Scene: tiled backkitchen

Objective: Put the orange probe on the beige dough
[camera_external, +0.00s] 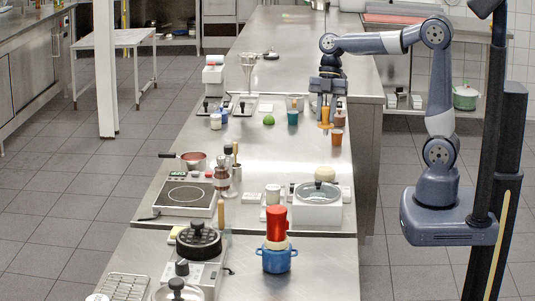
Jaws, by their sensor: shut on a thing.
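My gripper (326,101) points down over the right side of the steel counter, about halfway along it. It is shut on the orange probe (325,116), which hangs upright below the fingers. From this view I cannot tell whether the probe's lower end touches the counter. The beige dough (324,172) looks like a pale round lump nearer the camera, just behind the white cooker. The gripper and probe are apart from it, farther back along the counter.
A green lime (268,120) lies to the left. The white cooker (316,211) stands in front of the dough. Bare counter (285,150) lies between the cups and the dough.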

